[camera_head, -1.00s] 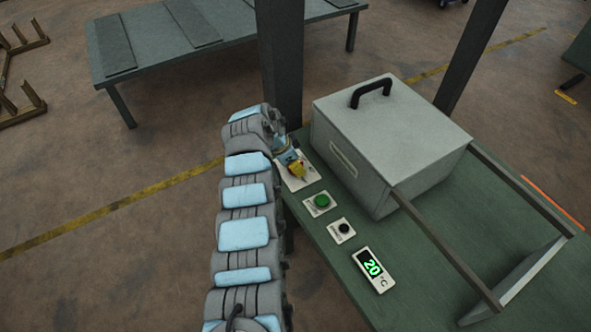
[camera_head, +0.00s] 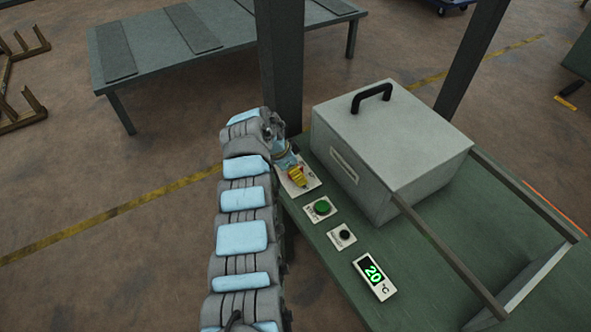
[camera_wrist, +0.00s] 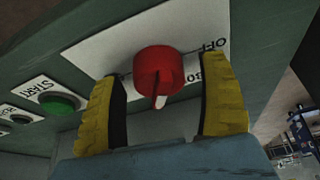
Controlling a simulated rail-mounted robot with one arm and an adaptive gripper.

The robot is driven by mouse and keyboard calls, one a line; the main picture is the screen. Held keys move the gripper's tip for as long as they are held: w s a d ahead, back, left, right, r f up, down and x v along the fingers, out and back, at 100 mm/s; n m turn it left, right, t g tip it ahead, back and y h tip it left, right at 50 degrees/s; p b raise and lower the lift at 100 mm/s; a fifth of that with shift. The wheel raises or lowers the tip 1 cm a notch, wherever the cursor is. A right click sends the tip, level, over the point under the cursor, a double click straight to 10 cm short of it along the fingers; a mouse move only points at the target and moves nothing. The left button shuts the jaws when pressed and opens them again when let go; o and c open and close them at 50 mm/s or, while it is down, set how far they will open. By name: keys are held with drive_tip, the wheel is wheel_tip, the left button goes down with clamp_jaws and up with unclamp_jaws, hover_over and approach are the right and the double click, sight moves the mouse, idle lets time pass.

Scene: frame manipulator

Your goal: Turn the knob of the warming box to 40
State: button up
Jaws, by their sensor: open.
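The warming box (camera_head: 390,140) is a grey box with a black handle on the green table. Its red knob (camera_wrist: 158,72) sits on a white plate marked OFF and 30, seen close up in the wrist view. The white plate also shows in the head view (camera_head: 312,178), where the knob is mostly hidden. My gripper (camera_wrist: 165,95) is open, with one yellow finger on each side of the knob and gaps between fingers and knob. In the head view my gripper (camera_head: 298,178) is over the plate. The display (camera_head: 374,275) reads 20 °C.
A green START button (camera_head: 321,207) and a black button (camera_head: 344,235) lie along the table edge, between the knob plate and the display. A dark post (camera_head: 280,70) stands behind my gripper. A metal frame (camera_head: 450,255) extends from the box over the table.

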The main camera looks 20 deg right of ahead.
drive_tip(key=shift+r, duration=0.1)
drive_tip(key=v, duration=1.2)
idle(0.4)
